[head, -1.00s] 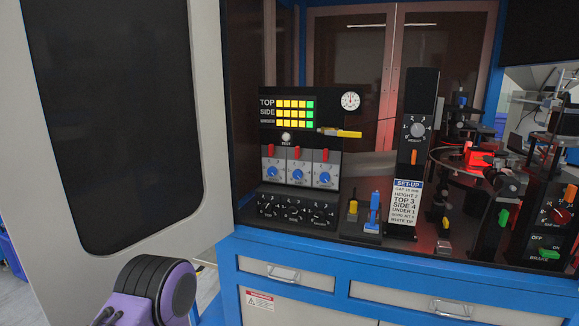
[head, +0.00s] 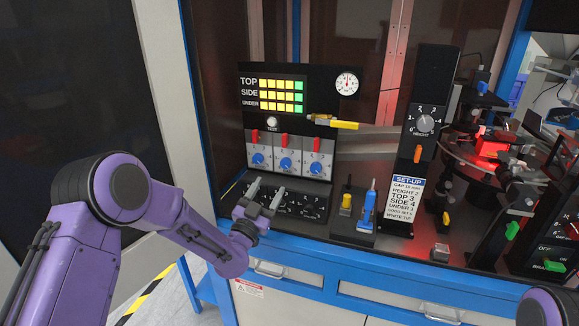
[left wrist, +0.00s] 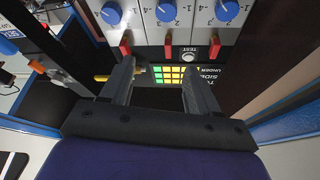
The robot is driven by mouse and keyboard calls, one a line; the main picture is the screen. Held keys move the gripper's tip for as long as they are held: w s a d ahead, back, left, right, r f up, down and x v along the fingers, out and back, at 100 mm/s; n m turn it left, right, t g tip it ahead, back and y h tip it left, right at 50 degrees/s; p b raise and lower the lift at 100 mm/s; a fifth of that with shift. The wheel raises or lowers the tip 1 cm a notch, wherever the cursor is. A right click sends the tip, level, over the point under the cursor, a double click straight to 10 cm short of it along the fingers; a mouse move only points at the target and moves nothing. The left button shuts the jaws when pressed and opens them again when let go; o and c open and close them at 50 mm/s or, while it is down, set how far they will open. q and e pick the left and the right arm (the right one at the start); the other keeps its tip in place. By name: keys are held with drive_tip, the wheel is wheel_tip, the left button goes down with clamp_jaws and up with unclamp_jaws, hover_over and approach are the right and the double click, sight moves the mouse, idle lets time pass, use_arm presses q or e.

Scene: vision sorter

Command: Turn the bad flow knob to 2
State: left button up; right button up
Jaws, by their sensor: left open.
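A black panel of small flow dials (head: 309,206) sits low on the console. Several dials show with numbers around them, but their labels are too small to read, so I cannot tell which is the bad flow knob. The left part of the panel is hidden behind my left gripper (head: 267,190). That gripper is open and empty, its two fingers apart and pointing up in front of the panel. In the left wrist view my left gripper (left wrist: 158,70) also shows open, with nothing between the fingers. My right gripper is out of view.
Above the dials are blue knobs (head: 286,163) with red levers and a lit TOP/SIDE/UNDER screen (head: 281,94). Yellow and blue levers (head: 369,206) stand to the right, beside a SET-UP card (head: 404,200) and a height knob (head: 425,123). A blue bench edge runs below.

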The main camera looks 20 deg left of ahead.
sight(285, 165)
use_arm(q)
drive_tip(key=shift+y, duration=0.4)
drive_tip(key=w+p, duration=0.3)
drive_tip(key=w, duration=0.5)
drive_tip(key=shift+w+a, duration=0.15)
drive_tip(key=shift+w, duration=0.15)
drive_tip(key=x, duration=0.1)
drive_tip(key=p+x, duration=0.1)
drive_tip(key=x, duration=0.1)
drive_tip(key=shift+d+f, duration=0.2)
drive_tip(key=shift+d, duration=0.05)
drive_tip(key=shift+w, duration=0.2)
drive_tip(key=shift+w+f, duration=0.15)
